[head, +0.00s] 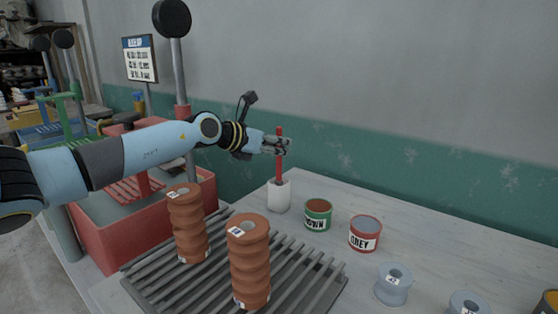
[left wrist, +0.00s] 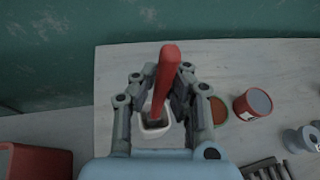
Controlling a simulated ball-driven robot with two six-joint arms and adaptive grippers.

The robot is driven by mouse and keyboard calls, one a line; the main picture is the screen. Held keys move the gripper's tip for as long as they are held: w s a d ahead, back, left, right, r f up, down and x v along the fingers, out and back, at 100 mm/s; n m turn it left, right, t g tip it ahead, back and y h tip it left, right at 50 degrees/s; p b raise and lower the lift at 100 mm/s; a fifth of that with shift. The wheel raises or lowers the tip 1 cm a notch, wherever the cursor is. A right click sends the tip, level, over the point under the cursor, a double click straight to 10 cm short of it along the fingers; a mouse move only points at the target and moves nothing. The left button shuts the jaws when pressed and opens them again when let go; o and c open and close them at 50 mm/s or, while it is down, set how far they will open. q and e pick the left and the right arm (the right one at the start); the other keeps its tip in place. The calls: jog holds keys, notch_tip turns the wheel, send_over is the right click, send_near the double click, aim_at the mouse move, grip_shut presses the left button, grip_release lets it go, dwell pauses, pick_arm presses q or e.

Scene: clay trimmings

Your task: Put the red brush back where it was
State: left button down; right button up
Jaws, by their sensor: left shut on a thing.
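The red brush (head: 279,157) stands close to upright, with its lower end in or just at the mouth of a small white holder (head: 279,198). My left gripper (head: 277,146) is shut on the brush's handle, above the holder. In the left wrist view, the red brush (left wrist: 166,75) rises between the fingers of my left gripper (left wrist: 160,90), and the white holder (left wrist: 155,126) lies beneath it. The brush's bristle end is hidden in the head view. My right gripper is in neither view.
A green can (head: 318,214) and a red can (head: 365,233) stand right of the holder. Blue-grey spools (head: 393,283) are farther right. Two brown ridged columns (head: 249,262) stand on a slatted grey rack (head: 305,277). A red basin (head: 92,237) is left.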

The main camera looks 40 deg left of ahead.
aim_at(279, 164)
pick_arm(q)
notch_tip(279, 164, down, 2)
jog(key=shift+f, duration=0.2)
jog(key=shift+f+b, duration=0.1)
jog(key=shift+b, duration=0.2)
jog(key=c, duration=1.5)
grip_release()
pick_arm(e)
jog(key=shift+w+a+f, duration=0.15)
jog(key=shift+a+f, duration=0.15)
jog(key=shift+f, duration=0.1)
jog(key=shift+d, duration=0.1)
